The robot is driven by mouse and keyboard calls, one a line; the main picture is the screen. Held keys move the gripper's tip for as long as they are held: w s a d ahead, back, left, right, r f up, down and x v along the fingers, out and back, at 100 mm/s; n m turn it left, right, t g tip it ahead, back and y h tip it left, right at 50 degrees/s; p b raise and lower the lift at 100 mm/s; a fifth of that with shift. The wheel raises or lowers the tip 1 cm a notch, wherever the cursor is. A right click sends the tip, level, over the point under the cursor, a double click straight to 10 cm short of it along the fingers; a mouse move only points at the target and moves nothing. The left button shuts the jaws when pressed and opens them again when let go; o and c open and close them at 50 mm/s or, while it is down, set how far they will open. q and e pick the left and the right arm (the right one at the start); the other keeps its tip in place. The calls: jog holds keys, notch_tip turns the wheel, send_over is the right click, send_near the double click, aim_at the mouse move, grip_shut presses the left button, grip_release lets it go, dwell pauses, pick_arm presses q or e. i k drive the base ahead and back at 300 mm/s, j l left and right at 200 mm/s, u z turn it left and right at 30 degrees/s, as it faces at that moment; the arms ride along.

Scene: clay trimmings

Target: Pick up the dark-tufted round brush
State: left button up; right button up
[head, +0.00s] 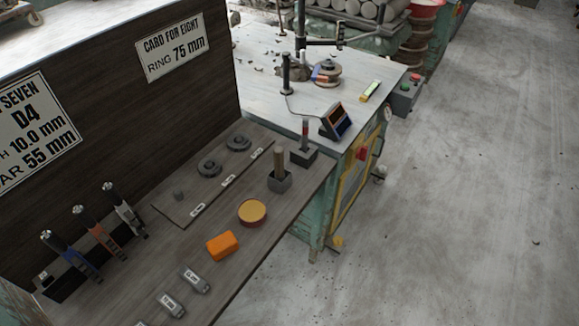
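I cannot pick out the dark-tufted round brush for certain in the head view. Two upright pieces stand at the bench's far right end. One is a tan cylindrical piece (279,160) in a dark grey square holder (279,182). Just behind it, a slim piece with a red and dark upper part (305,129) stands in a dark block (301,157). No dark tuft can be made out on either at this size. Neither of my grippers is in view.
The dark wooden bench (232,269) holds an orange block (222,245), a round yellow-topped tin (252,212), grey labelled blocks (195,279) and a board with dark rings (209,167). Racked tools (86,228) stand at left. A signed panel (130,110) rises behind. Floor at right is clear.

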aim_at(280, 175)
jog(key=l+u, duration=0.15)
jog(key=l, duration=2.2)
